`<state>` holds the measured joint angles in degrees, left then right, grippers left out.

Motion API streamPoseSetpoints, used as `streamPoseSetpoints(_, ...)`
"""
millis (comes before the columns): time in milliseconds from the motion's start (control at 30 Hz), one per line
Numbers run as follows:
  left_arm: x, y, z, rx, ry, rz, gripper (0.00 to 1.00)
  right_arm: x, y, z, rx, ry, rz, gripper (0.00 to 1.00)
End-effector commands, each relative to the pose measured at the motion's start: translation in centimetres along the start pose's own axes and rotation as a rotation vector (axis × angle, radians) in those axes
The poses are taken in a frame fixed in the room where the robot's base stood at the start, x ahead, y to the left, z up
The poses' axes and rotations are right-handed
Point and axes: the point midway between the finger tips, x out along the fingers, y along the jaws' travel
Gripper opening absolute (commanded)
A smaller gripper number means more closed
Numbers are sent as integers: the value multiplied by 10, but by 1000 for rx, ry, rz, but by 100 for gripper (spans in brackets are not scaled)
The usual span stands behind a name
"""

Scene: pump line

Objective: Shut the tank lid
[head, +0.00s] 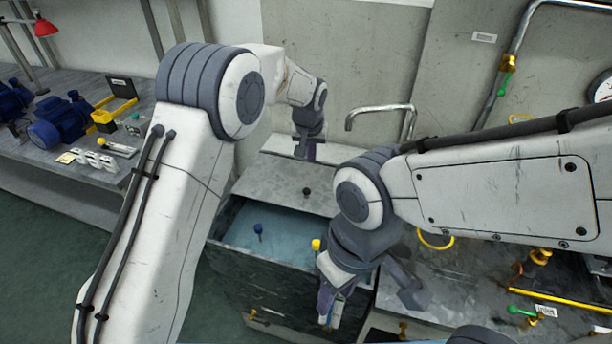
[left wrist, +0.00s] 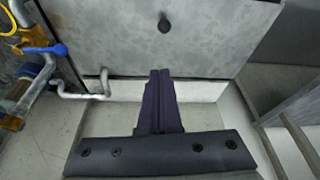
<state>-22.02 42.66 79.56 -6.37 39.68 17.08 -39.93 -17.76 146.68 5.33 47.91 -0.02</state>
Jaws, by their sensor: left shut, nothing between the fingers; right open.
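The tank (head: 290,285) is a dark stone-like box with blue water in its open front part. The grey lid (head: 265,178) covers the back part of it, with a dark knob (head: 306,191) near its front edge. The lid (left wrist: 220,40) and knob (left wrist: 165,25) also show in the left wrist view. My left gripper (head: 308,155) is shut and empty at the lid's far edge; its fingers (left wrist: 160,75) overlap that edge in the left wrist view, and I cannot tell if they touch. My right gripper (head: 328,312) is open and empty at the tank's front right, partly hidden by its own wrist.
A blue-topped item (head: 258,230) and a yellow one (head: 316,245) show at the water. A metal pipe (head: 380,107) rises behind the tank. A bench (head: 60,165) with blue pumps stands at left. A yellow ring (head: 436,240) and valves lie at right.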

Motion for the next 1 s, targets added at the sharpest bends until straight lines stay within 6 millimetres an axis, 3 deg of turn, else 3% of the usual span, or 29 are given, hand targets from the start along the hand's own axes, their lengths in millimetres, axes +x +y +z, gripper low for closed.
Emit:
streamPoseSetpoints(100,19,-11,-17,-30,19,-12,0,-2,0,0,0,0,0,44)
streamPoseSetpoints(200,28,-15,-21,-40,25,-15,0,-3,0,0,0,0,0,44)
streamPoseSetpoints(367,47,-16,-22,-42,24,-16,0,-8,-1,0,0,0,0,44)
streamPoseSetpoints(800,127,-18,-23,-41,24,-16,0,-25,-2,-1,0,0,0,44)
streamPoseSetpoints(1000,120,-16,-4,-39,25,-15,0,-34,-2,-2,0,0,0,44)
